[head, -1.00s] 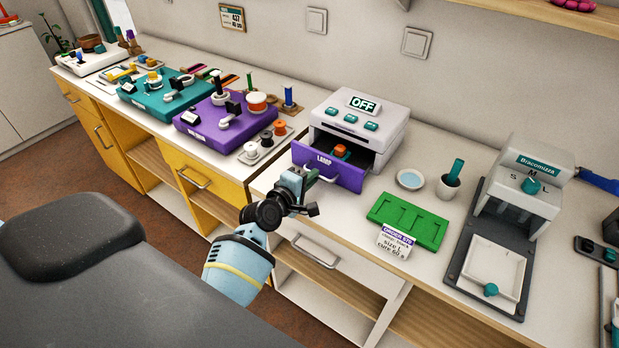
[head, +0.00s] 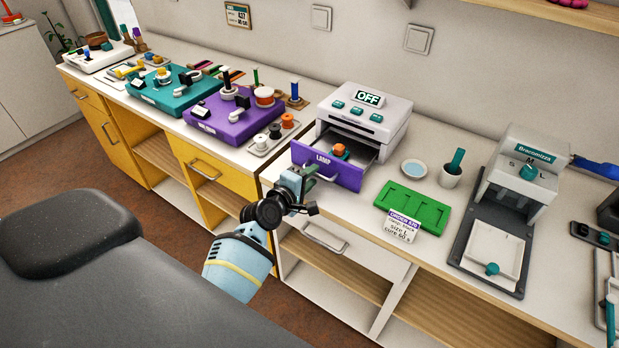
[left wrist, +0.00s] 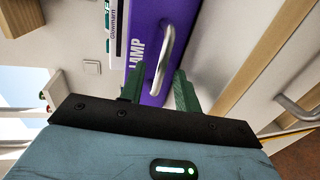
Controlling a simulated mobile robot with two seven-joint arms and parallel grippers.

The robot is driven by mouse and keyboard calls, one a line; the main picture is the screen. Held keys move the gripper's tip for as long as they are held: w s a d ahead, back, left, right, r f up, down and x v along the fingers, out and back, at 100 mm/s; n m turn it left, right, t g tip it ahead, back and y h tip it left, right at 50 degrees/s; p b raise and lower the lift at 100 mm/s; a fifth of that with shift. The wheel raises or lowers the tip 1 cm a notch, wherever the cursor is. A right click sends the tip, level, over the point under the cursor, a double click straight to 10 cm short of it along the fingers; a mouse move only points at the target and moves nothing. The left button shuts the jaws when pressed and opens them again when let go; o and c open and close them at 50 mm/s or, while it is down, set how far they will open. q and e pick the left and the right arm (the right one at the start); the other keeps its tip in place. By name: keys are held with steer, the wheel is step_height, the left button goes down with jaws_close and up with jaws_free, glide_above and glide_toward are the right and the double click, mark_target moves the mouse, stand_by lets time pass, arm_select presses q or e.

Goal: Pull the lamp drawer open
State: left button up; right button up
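The lamp (head: 376,115) is a white box with an OFF display and teal buttons. Its purple drawer (head: 342,175), marked LAMP, stands out from the box, with an orange and dark piece (head: 339,150) inside. The drawer front (left wrist: 181,14) and its metal handle (left wrist: 167,50) show in the left wrist view. My left gripper (head: 308,172) is at the drawer front. In the left wrist view its green fingers (left wrist: 160,88) are apart, on either side of the handle, with visible gaps. My right gripper is out of view.
A green tray (head: 412,208) with an order card (head: 398,226), a small dish (head: 414,168) and a cup (head: 451,172) stand right of the drawer. A purple board (head: 237,118) and a spool tray (head: 272,137) stand left. A white cabinet drawer (head: 318,240) lies below.

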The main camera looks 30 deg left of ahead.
arm_select(q)
steer(key=shift+s, duration=0.5)
steer(key=v, duration=0.6)
steer(key=shift+s+r+p, duration=0.2)
steer(key=shift+s+p, duration=0.15)
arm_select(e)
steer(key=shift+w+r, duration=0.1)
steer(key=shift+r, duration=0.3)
